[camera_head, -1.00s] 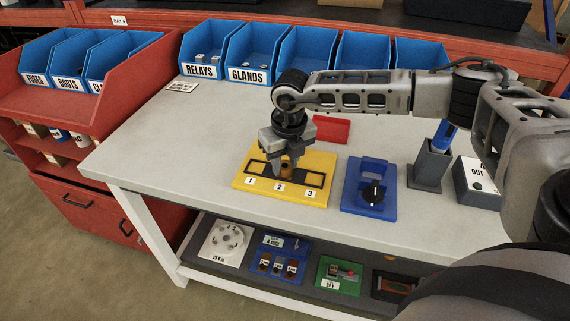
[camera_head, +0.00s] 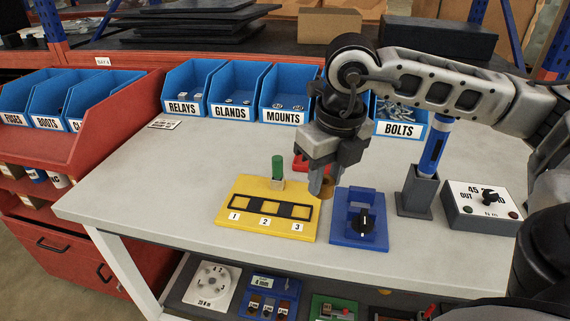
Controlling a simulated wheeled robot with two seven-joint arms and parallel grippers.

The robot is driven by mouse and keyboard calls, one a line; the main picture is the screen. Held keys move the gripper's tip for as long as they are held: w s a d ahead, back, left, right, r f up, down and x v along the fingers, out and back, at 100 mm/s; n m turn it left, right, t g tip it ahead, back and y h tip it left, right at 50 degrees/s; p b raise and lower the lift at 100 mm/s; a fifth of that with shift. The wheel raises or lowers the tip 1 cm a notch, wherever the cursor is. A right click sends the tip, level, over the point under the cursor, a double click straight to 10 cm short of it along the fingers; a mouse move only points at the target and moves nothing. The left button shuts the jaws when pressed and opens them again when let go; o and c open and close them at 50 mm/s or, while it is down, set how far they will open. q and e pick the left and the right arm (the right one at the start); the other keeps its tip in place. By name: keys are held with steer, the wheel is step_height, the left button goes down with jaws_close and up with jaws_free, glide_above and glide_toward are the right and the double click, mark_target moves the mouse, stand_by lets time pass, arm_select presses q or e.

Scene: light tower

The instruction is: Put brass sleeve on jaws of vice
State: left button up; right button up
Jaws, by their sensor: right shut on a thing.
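My right gripper (camera_head: 322,192) is low over the bench, at the right rear corner of the yellow block. It is shut on a small brown-gold piece, which looks like the brass sleeve (camera_head: 328,187) and is mostly hidden by the fingers. The yellow block (camera_head: 228,222) has a dark strip with three square spots numbered 1, 2 and 3. A blue fixture (camera_head: 343,236) with a black knob stands just right of the gripper. No part is clearly recognisable as the vice or its jaws. My left gripper is not in view.
A green-topped peg (camera_head: 278,167) stands at the yellow block's rear. A red piece (camera_head: 299,162) is partly hidden behind the gripper. A grey holder (camera_head: 417,195) with a blue tool and a dial box (camera_head: 483,209) stand right. Blue bins (camera_head: 237,90) line the back. The bench's left is clear.

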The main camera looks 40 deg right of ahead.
steer(key=shift+s+r, duration=0.15)
steer(key=shift+s, duration=0.15)
steer(key=n, duration=0.2)
steer(key=a+n, duration=0.1)
steer(key=shift+w+f, duration=0.3)
steer(key=shift+w, duration=0.05)
steer(key=w+a+f+n+g, duration=0.1)
steer(key=a+n, duration=0.3)
steer(key=n, duration=0.7)
steer(key=w+a+f+n+g, duration=0.1)
steer(key=a+f+n, duration=0.2)
steer(key=n, duration=0.8)
steer(key=w+a+f+n, duration=0.2)
steer(key=a+n, duration=0.3)
steer(key=n, duration=0.7)
steer(key=shift+a+f+g, duration=0.25)
steer(key=shift+f+g, duration=0.15)
steer(key=shift+f, duration=0.2)
